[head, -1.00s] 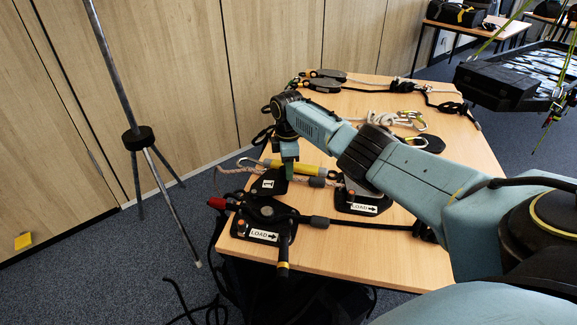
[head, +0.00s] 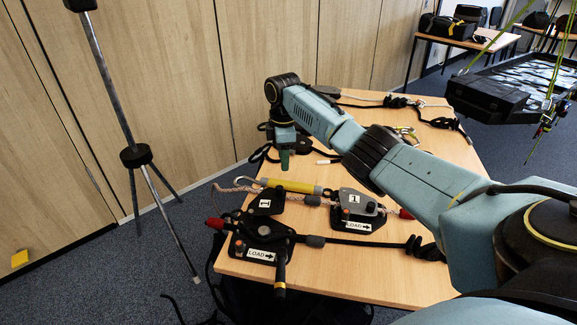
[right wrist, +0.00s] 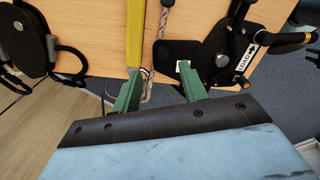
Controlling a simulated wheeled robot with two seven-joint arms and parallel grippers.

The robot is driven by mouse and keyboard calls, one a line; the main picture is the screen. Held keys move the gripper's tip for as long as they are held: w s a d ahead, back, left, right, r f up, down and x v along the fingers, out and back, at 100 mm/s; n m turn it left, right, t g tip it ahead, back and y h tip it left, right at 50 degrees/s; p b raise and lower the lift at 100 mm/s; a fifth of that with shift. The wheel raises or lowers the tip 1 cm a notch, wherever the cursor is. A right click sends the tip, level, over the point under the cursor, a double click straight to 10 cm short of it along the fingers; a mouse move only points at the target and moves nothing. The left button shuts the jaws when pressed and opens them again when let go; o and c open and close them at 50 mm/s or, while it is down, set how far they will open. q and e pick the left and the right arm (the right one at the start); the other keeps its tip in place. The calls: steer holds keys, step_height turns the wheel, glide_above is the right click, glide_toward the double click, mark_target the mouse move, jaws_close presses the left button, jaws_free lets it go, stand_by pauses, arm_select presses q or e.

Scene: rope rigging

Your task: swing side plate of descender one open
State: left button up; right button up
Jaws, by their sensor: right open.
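The near descender (head: 258,240) lies flat at the table's front left, with a LOAD label, a red end and a yellow-tipped handle. Its black side plate (head: 265,203), with a label that reads like 1, sticks out from the body, swung aside. In the right wrist view the plate (right wrist: 172,52) lies apart from the LOAD-marked body (right wrist: 232,48). A second descender (head: 360,210), also labelled 1 and LOAD, lies to its right; its plate looks closed. My right gripper (head: 285,160) points down beyond the plate, open and empty; its green fingers (right wrist: 158,82) touch nothing I can make out. My left gripper is out of view.
A yellow bar (head: 291,186) with a hook and a speckled rope (head: 238,189) lie between my gripper and the near descender. A black rope (head: 365,243) runs right to a knot. More gear lies at the far end. A tripod (head: 137,156) stands left of the table.

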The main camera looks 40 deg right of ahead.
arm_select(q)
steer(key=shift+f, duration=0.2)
arm_select(e)
step_height(320, 180, up, 2)
steer(key=shift+a, duration=0.15)
arm_select(q)
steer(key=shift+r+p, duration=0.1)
steer(key=shift+p, duration=0.25)
arm_select(e)
steer(key=shift+a+r, duration=0.1)
steer(key=shift+r, duration=0.1)
